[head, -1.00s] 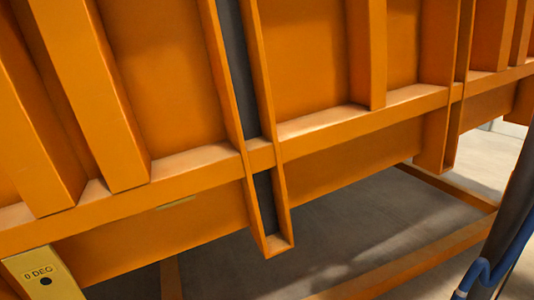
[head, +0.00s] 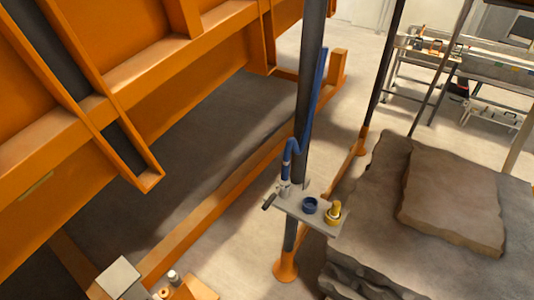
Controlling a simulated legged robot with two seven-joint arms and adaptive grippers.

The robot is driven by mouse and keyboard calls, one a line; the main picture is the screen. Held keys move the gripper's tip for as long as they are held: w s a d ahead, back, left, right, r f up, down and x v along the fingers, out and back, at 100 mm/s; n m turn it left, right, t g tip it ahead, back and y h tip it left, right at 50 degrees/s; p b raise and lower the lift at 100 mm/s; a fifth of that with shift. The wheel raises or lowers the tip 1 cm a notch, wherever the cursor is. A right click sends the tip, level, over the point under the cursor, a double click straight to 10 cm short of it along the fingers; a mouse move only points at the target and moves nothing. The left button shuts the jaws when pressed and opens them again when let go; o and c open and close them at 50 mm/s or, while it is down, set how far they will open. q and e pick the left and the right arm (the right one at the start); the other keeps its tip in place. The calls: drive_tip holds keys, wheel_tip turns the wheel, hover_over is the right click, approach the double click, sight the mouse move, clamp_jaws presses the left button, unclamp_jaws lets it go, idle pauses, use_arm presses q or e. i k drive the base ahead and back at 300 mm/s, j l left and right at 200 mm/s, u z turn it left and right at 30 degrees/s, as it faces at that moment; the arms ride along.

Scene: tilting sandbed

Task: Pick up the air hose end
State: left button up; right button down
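A blue air hose (head: 309,110) runs down along a dark upright post in the head view. Its end (head: 285,188) has a pale metallic fitting and sits at the left part of a small grey shelf (head: 297,209) fixed to the post. A dark blue round cup or ring (head: 310,205) and a yellow fitting (head: 334,212) are on the same shelf, to the right of the hose end. Neither of my grippers shows in the head view.
The orange sandbed frame (head: 150,75) fills the left. A rocky block with a flat slab (head: 452,200) stands at the right. Light floor lies between them. A metal bench (head: 480,60) stands at the back right. A small orange stand with items (head: 190,288) is at the bottom.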

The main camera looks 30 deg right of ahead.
sight(285, 179)
drive_tip(key=z, duration=1.1)
